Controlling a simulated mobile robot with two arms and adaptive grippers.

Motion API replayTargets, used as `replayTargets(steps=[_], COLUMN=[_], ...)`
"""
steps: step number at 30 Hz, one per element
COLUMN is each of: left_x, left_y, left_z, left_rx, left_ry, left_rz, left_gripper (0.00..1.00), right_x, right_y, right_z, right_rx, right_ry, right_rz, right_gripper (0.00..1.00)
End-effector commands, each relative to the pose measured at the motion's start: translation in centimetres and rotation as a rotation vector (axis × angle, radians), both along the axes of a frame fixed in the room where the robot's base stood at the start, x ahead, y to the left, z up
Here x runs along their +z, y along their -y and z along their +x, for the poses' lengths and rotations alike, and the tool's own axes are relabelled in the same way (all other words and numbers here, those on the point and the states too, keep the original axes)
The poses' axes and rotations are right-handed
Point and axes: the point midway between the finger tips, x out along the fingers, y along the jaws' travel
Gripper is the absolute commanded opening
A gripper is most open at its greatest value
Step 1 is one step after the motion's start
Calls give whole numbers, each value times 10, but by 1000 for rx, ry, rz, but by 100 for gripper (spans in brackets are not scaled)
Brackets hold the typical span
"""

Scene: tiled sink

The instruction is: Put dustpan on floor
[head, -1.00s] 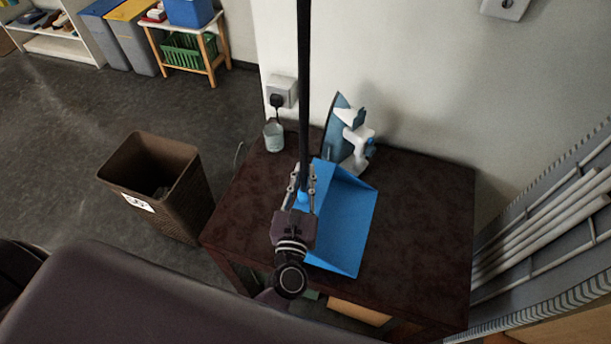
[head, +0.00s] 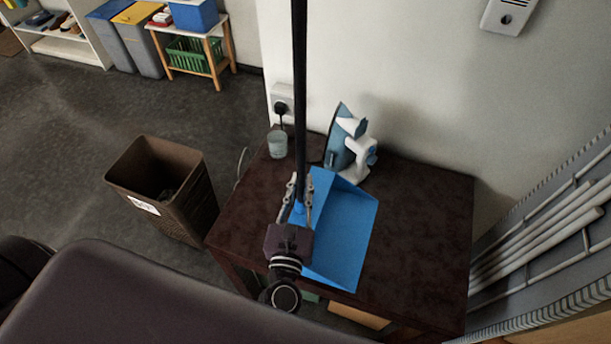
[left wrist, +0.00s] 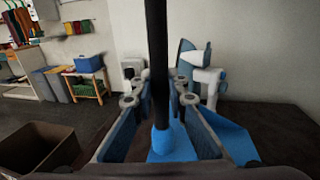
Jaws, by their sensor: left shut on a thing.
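The dustpan has a blue pan (head: 342,232) and a long black upright handle (head: 300,90). In the head view the pan is over the dark brown table; I cannot tell whether it touches the top. My left gripper (head: 299,194) is shut on the dustpan at the low part of its handle, just above the blue socket. In the left wrist view the handle (left wrist: 156,60) stands between the two fingers, with the blue pan (left wrist: 225,135) behind them. The grey floor (head: 75,125) shows to the left of the table. My right gripper is not in view.
The table (head: 425,215) carries a blue and white iron (head: 350,148) close behind the pan and a glass (head: 277,145). A brown bin (head: 185,205) stands on the floor left of the table. Open floor lies beyond the bin. A rack of white rods (head: 550,225) stands at right.

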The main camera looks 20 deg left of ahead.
Motion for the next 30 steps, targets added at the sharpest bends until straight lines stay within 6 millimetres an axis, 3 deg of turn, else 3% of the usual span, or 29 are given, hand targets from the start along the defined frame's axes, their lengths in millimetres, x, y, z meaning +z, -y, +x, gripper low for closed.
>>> replayTargets(steps=[12, 18, 24, 30], left_x=[-4, -1, 1, 2], left_y=[-3, -4, -5, -6], left_z=[-97, -134, -153, -157], left_rx=[-2, -2, -1, 1], left_ry=[-1, 1, 2, 4], left_rz=[0, -3, -2, -2], left_gripper=[0, 0, 0, 0], right_x=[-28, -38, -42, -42], right_y=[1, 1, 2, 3], right_z=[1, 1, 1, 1], right_rx=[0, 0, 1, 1], right_ry=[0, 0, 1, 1], right_rz=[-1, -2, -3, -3], right_gripper=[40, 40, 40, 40])
